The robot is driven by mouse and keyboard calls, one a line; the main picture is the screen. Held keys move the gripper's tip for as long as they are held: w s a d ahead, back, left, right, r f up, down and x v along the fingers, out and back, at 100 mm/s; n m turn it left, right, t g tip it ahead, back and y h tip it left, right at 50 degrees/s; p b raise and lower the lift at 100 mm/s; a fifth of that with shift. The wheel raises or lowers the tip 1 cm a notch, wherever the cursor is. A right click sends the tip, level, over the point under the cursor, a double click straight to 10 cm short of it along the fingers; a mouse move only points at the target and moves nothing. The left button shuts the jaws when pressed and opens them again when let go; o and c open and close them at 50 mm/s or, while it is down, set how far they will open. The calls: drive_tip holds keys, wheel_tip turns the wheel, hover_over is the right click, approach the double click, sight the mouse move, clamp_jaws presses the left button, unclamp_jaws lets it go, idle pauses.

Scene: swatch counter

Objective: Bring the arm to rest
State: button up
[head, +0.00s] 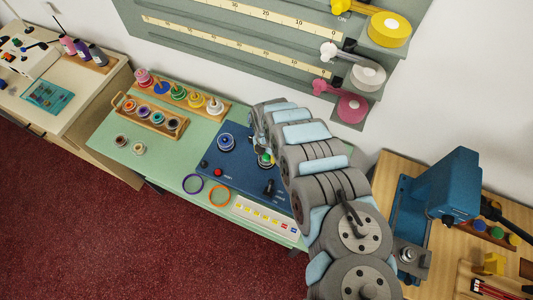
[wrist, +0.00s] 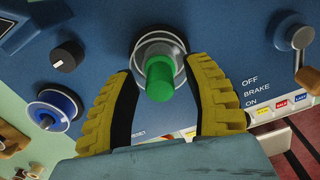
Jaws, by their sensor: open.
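My arm (head: 318,185) reaches from the lower right over the blue control panel (head: 284,209). My gripper (wrist: 158,68) is open in the wrist view, its two ridged yellow fingers spread apart. A green cylinder (wrist: 160,78) on a round grey base stands between the fingers, with gaps on both sides. It shows in the head view as a small green piece (head: 265,159) beside the arm. The gripper's fingers are mostly hidden by the arm in the head view.
A blue-rimmed spool (head: 226,142) stands on the panel, left of the arm. A crank handle (wrist: 303,38) and a black knob (wrist: 67,55) flank the gripper. Wooden racks of spools (head: 153,118) stand at the left. A blue press (head: 447,187) stands right of the arm.

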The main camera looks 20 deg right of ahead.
wheel_tip(320, 180, up, 7)
drive_tip(key=p, duration=0.6)
drive_tip(key=shift+r, duration=0.1)
idle(1.0)
